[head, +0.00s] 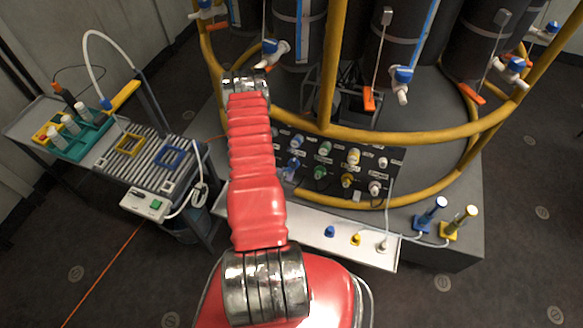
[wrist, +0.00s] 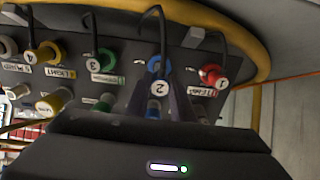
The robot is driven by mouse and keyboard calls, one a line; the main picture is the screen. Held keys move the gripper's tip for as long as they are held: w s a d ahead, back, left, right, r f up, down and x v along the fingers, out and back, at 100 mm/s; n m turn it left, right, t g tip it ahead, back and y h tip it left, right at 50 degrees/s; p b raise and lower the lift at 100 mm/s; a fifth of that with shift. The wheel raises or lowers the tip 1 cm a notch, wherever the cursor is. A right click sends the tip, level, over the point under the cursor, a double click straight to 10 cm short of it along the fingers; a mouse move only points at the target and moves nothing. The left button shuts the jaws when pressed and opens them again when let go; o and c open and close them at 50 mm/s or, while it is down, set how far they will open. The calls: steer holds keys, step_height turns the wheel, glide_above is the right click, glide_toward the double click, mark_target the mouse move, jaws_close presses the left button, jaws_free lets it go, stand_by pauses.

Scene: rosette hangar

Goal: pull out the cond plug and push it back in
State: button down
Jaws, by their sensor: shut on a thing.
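In the wrist view, upside down, a blue plug (wrist: 155,67) with a white tag marked 2 sits at the panel, a black cable looping from it. I take it as the cond plug, but its name label is hidden. My gripper (wrist: 155,95) is shut on this plug, one dark finger on each side. I cannot tell how far the plug sits in its socket. In the head view the panel (head: 336,197) shows right of my red arm, which hides most of my gripper.
Beside it are a red plug (wrist: 211,74), a green plug (wrist: 103,61) and a yellow plug (wrist: 47,54), with cables close by. Yellow rails (head: 420,134) curve around the panel. A pale ledge (head: 312,226) with small plugs lies below. A trolley (head: 22,116) stands left.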

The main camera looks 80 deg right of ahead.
mark_target(290, 168)
steer(key=shift+a+r, duration=0.1)
steer(key=shift+a, duration=0.15)
steer(key=shift+d, duration=0.1)
stand_by(0.3)
steer(key=shift+x, duration=2.3)
steer(key=shift+s+d+f, duration=0.1)
steer(key=shift+d+f, duration=0.15)
steer(key=shift+d, duration=0.15)
stand_by(0.9)
steer(key=c, duration=1.5)
jaws_free()
steer(key=shift+o, duration=0.2)
steer(key=v, duration=1.3)
steer(key=shift+a+r, duration=0.2)
steer(key=shift+a, duration=0.15)
